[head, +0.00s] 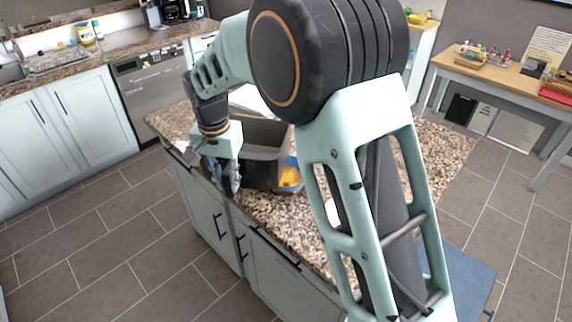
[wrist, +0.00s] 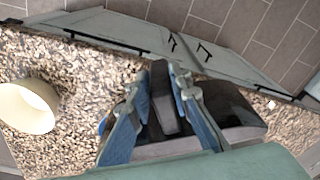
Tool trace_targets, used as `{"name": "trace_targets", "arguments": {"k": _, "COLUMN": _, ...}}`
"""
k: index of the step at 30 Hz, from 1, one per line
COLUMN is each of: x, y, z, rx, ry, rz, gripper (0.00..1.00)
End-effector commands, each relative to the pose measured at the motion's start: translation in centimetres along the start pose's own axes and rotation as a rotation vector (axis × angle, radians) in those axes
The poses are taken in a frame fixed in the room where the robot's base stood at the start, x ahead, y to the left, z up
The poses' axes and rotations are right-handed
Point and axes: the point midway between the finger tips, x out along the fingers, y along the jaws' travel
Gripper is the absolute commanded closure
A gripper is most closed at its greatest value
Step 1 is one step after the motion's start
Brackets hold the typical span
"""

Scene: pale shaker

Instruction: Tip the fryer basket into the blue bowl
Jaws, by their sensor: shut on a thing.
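The dark grey fryer basket (head: 262,155) is over the granite island, to the right of my gripper in the head view. My gripper (head: 231,182) is shut on its handle (wrist: 163,98), which shows between the blue fingers in the wrist view. The basket body (wrist: 238,108) extends behind and right of the fingers there. A blue thing (head: 293,161), likely the blue bowl, shows with something yellow (head: 290,178) just right of the basket. My arm and the basket hide most of it. I cannot tell how far the basket is tilted or what it holds.
A cream bowl (wrist: 28,107) stands on the granite counter (wrist: 75,75), away from the basket; part of it shows beside my arm (head: 333,210). Counter between them is clear. A wooden side table (head: 500,76) with small items stands at right.

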Motion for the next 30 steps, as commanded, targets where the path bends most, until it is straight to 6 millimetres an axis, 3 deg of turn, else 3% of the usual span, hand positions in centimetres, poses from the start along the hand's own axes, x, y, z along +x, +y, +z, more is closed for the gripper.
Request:
{"name": "trace_targets", "arguments": {"k": 13, "x": -0.2, "y": -0.1, "z": -0.1, "rx": -0.002, "ry": 0.005, "rz": 0.01, "gripper": 1.0}}
{"name": "trace_targets", "arguments": {"k": 24, "x": -2.8, "y": -0.1, "z": -0.4, "rx": -0.002, "ry": 0.004, "rz": 0.01, "gripper": 1.0}}
{"name": "trace_targets", "arguments": {"k": 30, "x": -3.0, "y": -0.1, "z": -0.4, "rx": -0.002, "ry": 0.003, "rz": 0.01, "gripper": 1.0}}
